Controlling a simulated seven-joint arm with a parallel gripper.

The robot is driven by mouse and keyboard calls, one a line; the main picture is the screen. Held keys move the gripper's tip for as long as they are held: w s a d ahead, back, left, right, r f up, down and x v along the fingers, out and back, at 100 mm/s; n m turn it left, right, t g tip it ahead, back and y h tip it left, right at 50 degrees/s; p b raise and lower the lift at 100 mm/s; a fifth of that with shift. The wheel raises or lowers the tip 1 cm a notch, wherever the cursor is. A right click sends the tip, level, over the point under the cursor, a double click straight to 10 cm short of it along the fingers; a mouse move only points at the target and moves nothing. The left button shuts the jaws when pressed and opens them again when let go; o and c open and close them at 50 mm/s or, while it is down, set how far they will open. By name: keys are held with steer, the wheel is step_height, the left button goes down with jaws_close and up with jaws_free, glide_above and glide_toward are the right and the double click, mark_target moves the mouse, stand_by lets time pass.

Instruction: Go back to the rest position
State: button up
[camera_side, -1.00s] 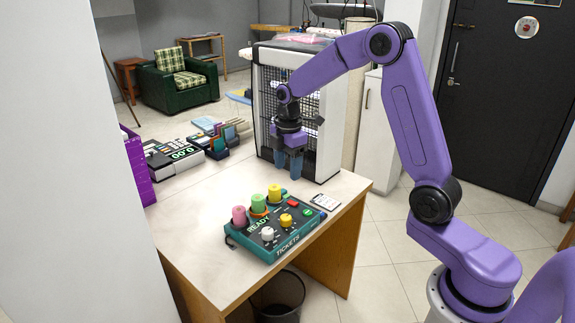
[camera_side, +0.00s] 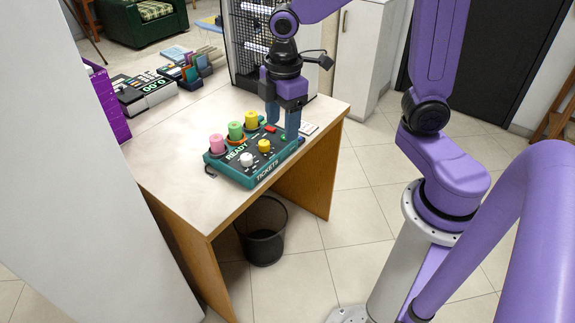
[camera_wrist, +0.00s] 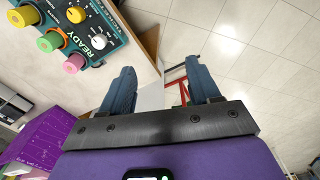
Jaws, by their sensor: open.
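My gripper (camera_side: 283,122) is open, pointing down over the right end of the ticket box (camera_side: 243,182) in the side view. The box is teal with a dark top marked READY and TICKETS, and carries pink, green and yellow cylinders and white and yellow knobs. In the wrist view my two blue fingers (camera_wrist: 160,92) are apart with nothing between them. There the box (camera_wrist: 97,40) lies at the upper left, clear of the fingers. In the side view I cannot tell how high the fingertips are above the box.
The wooden table (camera_side: 168,145) has bare top at its left. A wire-fronted cabinet (camera_side: 240,50) stands at the back, a card machine (camera_side: 145,95) at the back left, and a purple box (camera_side: 106,100) at the left edge. A black bin (camera_side: 262,245) stands on the floor.

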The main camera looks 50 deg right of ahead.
steer(key=s+d+m, duration=0.1)
steer(key=s, duration=1.7)
steer(key=shift+s+d+f+m, duration=0.15)
steer(key=shift+m, duration=0.15)
